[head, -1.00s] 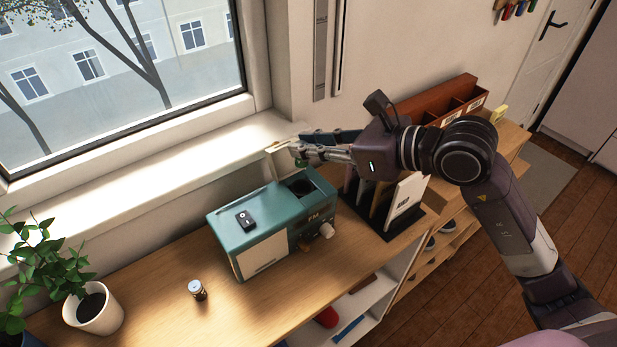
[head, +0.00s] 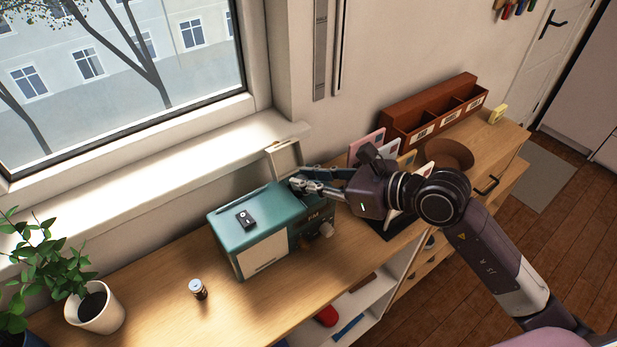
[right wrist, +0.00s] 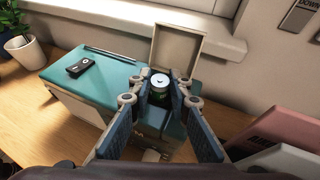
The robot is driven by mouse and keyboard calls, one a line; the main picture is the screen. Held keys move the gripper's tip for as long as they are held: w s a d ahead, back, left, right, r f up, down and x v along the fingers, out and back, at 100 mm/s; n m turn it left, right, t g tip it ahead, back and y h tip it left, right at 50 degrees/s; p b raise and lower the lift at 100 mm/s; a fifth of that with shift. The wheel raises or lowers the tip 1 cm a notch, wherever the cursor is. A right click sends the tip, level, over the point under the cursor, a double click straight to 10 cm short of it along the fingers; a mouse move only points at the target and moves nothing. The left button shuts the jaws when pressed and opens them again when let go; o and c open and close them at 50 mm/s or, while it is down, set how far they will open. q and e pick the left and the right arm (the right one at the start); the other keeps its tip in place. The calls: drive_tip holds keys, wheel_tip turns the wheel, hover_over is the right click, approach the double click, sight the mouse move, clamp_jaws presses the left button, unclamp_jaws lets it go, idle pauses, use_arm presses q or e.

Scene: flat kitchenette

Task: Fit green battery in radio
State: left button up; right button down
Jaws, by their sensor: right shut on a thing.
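The teal radio (head: 240,235) stands on the wooden counter with its pale lid (head: 284,158) raised at the back right. The lid also shows in the right wrist view (right wrist: 178,55). My right gripper (head: 300,185) is at the radio's top right, over the battery opening. In the right wrist view my right gripper (right wrist: 160,92) is shut on the green battery (right wrist: 159,96), which is upright with its silver end up. Its lower part and the opening are hidden, so I cannot tell how deep it sits. My left gripper is not in view.
A small black device (head: 245,219) lies on the radio. A dark cylinder with a silver top (head: 198,290) stands on the counter in front. A potted plant (head: 95,308) is at the left. A card rack (head: 383,226) and a brown organizer (head: 430,118) stand to the right.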

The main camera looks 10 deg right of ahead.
drive_tip(key=shift+f, duration=0.35)
drive_tip(key=c, duration=1.8)
unclamp_jaws()
drive_tip(key=shift+r, duration=0.1)
drive_tip(key=shift+r+p, duration=0.4)
drive_tip(key=shift+r, duration=0.1)
drive_tip(key=b+v, duration=0.4)
drive_tip(key=v, duration=0.8)
drive_tip(key=shift+f, duration=0.2)
